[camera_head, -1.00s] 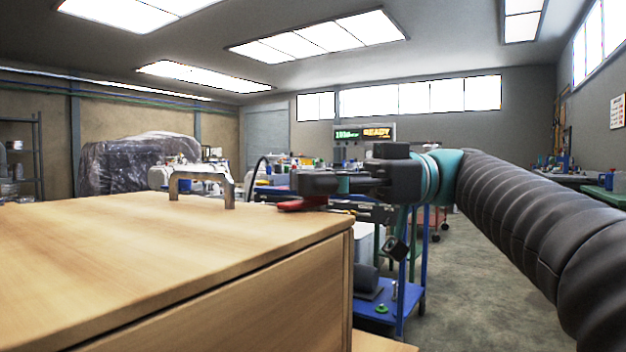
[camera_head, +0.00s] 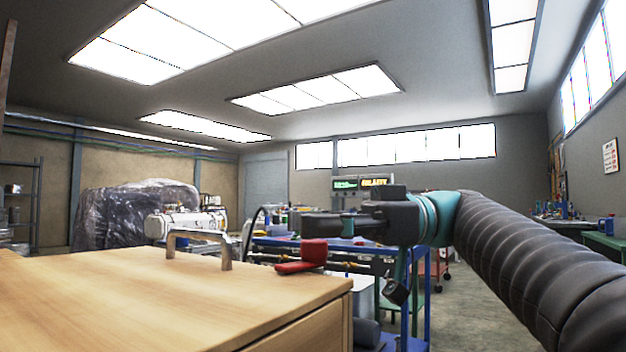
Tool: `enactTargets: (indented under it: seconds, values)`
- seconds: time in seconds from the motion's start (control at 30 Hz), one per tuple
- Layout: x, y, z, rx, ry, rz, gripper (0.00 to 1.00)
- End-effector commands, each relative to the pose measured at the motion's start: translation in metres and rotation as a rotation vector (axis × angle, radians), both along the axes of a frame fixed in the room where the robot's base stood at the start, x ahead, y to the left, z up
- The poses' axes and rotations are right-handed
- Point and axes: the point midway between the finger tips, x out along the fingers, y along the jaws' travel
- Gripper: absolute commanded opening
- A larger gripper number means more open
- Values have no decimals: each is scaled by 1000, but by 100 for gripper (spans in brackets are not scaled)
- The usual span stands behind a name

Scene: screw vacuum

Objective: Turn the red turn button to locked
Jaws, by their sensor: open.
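The red turn button (camera_head: 313,251) sits at the right end of a wooden cabinet top (camera_head: 190,295), by its back edge. It shows an upright red block and a flat red part reaching left and toward me. I cannot read from it whether it is locked. My gripper (camera_head: 312,226) is just above the button in the picture, pointing left, with my arm coming in from the right. I see a gap between its jaws and the button's top is close below them; the exact depth between them is unclear. Nothing is seen held.
A metal bracket-shaped handle (camera_head: 200,240) stands on the cabinet top, left of the button. Behind are a blue trolley (camera_head: 420,300), workbenches with clutter and a plastic-wrapped bulk (camera_head: 135,215). Grey floor is open at right.

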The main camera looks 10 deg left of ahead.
Motion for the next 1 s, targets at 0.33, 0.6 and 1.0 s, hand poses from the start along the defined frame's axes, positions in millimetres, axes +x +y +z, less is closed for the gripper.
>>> enactTargets:
  seconds: [0.33,0.6,1.0]
  values:
    - [2,0,53,1,-2,-1,58]
    - [2,0,74,1,0,-1,58]
    - [2,0,78,0,1,-1,58]
